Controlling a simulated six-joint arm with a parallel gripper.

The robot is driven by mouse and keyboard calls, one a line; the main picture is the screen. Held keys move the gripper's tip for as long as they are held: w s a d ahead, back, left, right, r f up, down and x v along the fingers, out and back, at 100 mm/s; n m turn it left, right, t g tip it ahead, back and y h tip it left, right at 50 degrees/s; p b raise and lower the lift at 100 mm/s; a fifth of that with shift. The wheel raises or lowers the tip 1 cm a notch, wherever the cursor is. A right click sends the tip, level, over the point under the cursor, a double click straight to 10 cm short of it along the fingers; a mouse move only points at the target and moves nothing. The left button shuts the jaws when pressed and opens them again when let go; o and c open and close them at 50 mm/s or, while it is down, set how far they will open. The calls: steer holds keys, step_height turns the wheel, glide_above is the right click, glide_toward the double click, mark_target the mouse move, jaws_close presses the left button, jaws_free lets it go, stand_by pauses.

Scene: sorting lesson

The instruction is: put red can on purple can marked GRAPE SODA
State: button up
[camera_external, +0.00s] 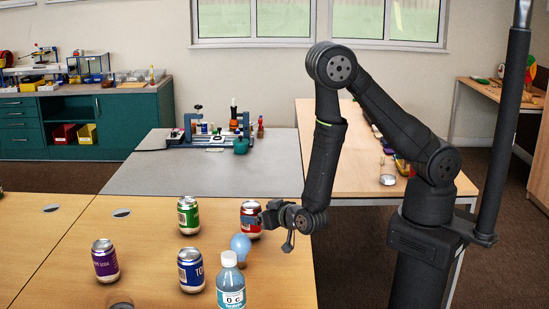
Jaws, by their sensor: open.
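The red can (250,208) stands upright near the right edge of the wooden table. My gripper (256,220) is open and level with the red can, its fingers at the can's side and partly covering it. I cannot tell whether they touch it.
A green can (188,217) stands left of the red can. A blue can (191,273), a clear bottle with a blue label (231,288) and a light blue bulb-like object (240,244) stand nearer the front. The table's left part is mostly clear.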

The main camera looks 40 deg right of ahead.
steer(key=shift+a+x, duration=0.2)
steer(key=shift+x, duration=2.8)
steer(key=shift+c, duration=0.5)
steer(key=c, duration=1)
steer(key=shift+c, duration=0.2)
steer(key=shift+r, duration=0.15)
